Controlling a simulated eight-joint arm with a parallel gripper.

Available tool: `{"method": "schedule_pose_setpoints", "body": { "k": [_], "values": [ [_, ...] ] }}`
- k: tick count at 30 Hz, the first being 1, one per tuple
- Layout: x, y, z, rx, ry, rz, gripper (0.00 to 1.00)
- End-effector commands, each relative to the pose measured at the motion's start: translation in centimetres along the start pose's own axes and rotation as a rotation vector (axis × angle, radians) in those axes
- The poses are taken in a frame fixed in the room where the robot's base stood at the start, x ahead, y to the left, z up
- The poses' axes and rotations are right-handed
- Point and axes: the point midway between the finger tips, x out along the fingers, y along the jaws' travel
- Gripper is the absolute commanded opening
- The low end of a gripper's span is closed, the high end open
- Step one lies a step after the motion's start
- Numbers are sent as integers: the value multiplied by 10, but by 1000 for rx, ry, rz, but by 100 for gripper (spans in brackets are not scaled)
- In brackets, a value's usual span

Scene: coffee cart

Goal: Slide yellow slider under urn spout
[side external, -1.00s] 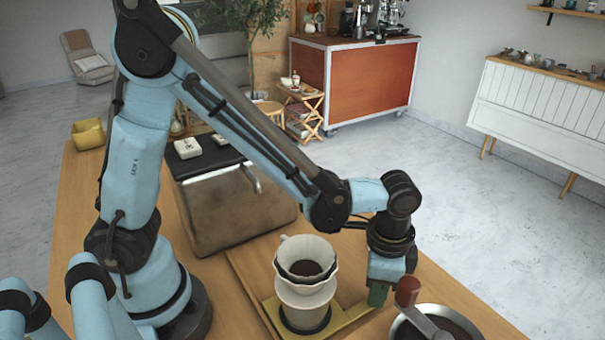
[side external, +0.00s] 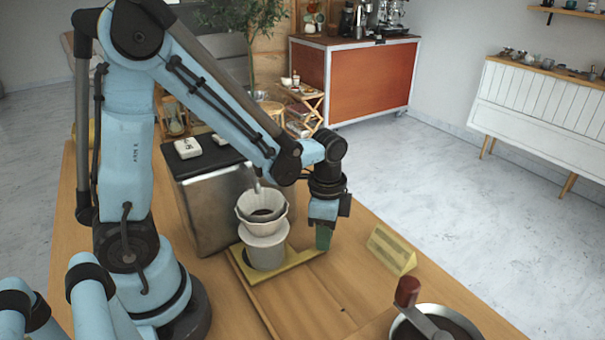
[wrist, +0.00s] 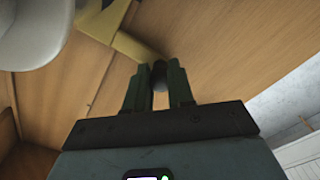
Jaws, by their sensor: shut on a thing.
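The yellow slider (side external: 295,262) is a flat plate with an arm reaching right, lying on the wooden cart top. A white dripper (side external: 262,207) on a pale server (side external: 265,248) stands upright on it. The metal urn (side external: 215,205) is just behind, and its spout (side external: 257,185) shows at the dripper's rear rim. My gripper (side external: 323,240) is low at the right end of the slider. In the wrist view, my gripper (wrist: 160,82) is shut around a dark knob (wrist: 159,72) at the end of the yellow slider (wrist: 128,42).
A yellow wedge-shaped sign (side external: 392,250) stands to the right of my gripper. A grinder with a red-brown knob (side external: 407,291) is at the front right. A white box (side external: 187,148) sits on the urn's top. The wooden top (side external: 310,300) in front of the slider is clear.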

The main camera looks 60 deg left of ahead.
Motion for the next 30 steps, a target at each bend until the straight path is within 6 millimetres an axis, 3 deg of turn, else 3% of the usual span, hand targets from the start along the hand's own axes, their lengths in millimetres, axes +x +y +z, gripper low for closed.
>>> {"method": "schedule_pose_setpoints", "body": {
  "k": [8,9,14,23,30],
  "values": [
    [0,-5,4,-8,-10,-10,0],
    [0,-5,4,-9,-10,-10,24],
    [0,-4,4,-8,-9,-9,48],
    [-1,-3,3,-5,-6,-7,48],
    [-19,-3,2,-5,-6,-6,48]
  ]
}}
